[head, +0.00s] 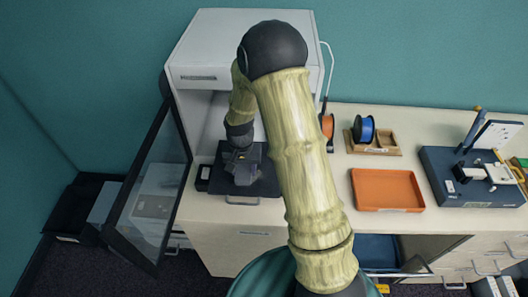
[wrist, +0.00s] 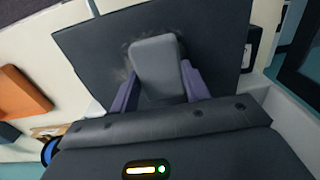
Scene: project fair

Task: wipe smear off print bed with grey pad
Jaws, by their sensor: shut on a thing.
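My gripper (wrist: 160,85) is shut on the grey pad (wrist: 156,60), which sits between its two purple-grey fingers in the wrist view. The pad is over the dark print bed (wrist: 90,45); I cannot tell whether it touches the surface.
On the counter to the right are an orange tray (head: 387,190), a blue spool (head: 363,129) in a wooden holder and a dark blue fixture (head: 470,190).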

